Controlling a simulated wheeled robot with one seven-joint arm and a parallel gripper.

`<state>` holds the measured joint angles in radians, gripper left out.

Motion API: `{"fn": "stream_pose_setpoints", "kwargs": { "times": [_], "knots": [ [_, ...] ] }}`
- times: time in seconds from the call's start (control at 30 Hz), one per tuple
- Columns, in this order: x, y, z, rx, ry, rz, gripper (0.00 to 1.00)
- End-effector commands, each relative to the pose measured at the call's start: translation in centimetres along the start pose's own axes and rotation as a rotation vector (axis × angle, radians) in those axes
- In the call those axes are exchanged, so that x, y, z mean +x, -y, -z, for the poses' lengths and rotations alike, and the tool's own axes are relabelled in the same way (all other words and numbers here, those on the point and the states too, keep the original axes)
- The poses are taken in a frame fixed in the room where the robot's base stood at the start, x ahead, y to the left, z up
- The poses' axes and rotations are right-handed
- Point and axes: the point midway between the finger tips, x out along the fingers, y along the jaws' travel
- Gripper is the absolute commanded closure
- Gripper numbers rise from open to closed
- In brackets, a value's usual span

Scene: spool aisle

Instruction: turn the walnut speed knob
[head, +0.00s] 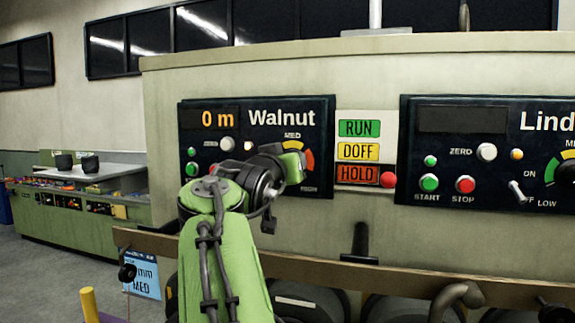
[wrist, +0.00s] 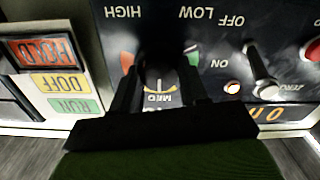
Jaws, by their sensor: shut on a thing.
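The Walnut panel (head: 228,150) is dark, with an orange "0 m" display (head: 217,119). My gripper is in front of its speed dial in the head view and hides the knob there. In the upside-down wrist view my gripper (wrist: 160,72) has a finger on each side of the dark speed knob (wrist: 160,66) and is shut on it. A light pointer line shows near the MED mark of the dial. Green and orange-red dial bands show beside the fingers. The ON/OFF toggle switch (wrist: 260,66) is to the right of the gripper in the wrist view.
The RUN, DOFF and HOLD signs (head: 358,151) are right of the Walnut panel; HOLD has a red button (head: 388,180). The Linden panel (head: 487,150) is further right. A brown rail (head: 400,280) with a black lever (head: 360,243) runs below.

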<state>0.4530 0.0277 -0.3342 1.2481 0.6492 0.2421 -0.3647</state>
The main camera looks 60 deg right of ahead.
Motion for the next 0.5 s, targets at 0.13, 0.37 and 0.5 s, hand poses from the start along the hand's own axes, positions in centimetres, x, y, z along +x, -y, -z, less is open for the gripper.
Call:
{"fn": "stream_pose_setpoints", "kwargs": {
  "times": [0.13, 0.37, 0.5],
  "knots": [
    [0.07, 0.09, -0.3, -0.003, 0.009, 0.001, 0.87],
    [0.04, 0.07, -0.2, -0.003, 0.006, 0.001, 0.31],
    [0.02, 0.04, -0.13, -0.002, 0.004, 0.001, 0.31]
  ]
}}
